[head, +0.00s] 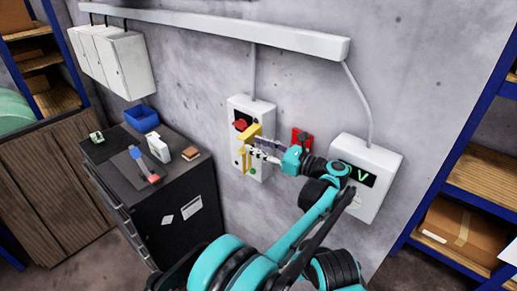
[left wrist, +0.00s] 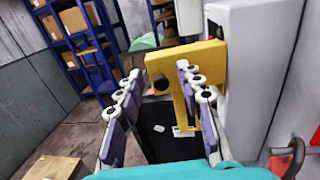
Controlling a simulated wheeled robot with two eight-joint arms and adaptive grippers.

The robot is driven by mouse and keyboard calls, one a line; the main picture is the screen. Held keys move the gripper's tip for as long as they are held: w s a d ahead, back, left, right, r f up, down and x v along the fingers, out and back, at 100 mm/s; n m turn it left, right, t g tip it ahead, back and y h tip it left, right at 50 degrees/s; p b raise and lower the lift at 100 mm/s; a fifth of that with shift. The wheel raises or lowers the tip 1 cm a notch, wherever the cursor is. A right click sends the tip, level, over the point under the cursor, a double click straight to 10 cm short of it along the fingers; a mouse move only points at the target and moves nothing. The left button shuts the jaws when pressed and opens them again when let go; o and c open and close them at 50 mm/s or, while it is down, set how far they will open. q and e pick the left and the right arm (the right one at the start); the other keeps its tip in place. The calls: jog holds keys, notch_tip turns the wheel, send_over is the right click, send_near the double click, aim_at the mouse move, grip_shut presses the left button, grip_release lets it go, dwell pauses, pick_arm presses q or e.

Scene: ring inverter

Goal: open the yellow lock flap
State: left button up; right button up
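The yellow lock flap (head: 251,133) is on the front of a white wall box (head: 236,106), beside a red knob (head: 240,124). It looks like a thick bracket with an arm hanging down. My left gripper (head: 257,149) is right at the flap, coming from the right. In the left wrist view its fingers (left wrist: 158,72) are spread with a gap between them, and the flap (left wrist: 205,58) stands just past the tips, partly behind the right finger. I cannot tell whether a finger touches it. My right gripper is not in view.
A green button (head: 252,171) sits low on the box. A red wall piece (head: 301,138) and a display box (head: 378,160) marked V are to the right.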

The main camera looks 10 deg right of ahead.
pick_arm(q)
notch_tip(320, 180, up, 9)
dwell(0.3)
jog(key=w+a+r+m+t+h+b, duration=0.4)
jog(key=a+r+m+t+h, duration=0.65)
jog(key=m, duration=1.05)
jog(key=s+a+f+m+g+b, duration=0.1)
jog(key=s+a+f+m+g, duration=0.4)
jog(key=s+f, duration=0.6)
jog(key=s+a+f+m+g+h+b, duration=0.1)
jog(key=s+a+f+m+g, duration=0.4)
jog(key=f, duration=1.2)
jog(key=s+a+f+m+g+h+b, duration=0.1)
jog(key=s+a+f+m+g+b, duration=0.1)
jog(key=s+a+f+m+g, duration=0.4)
jog(key=s+a+f+m, duration=0.5)
jog(key=s+f+m, duration=0.3)
jog(key=s, duration=0.3)
jog(key=shift+s+a+f, duration=0.2)
jog(key=shift+s+a, duration=0.05)
jog(key=shift+a, duration=0.05)
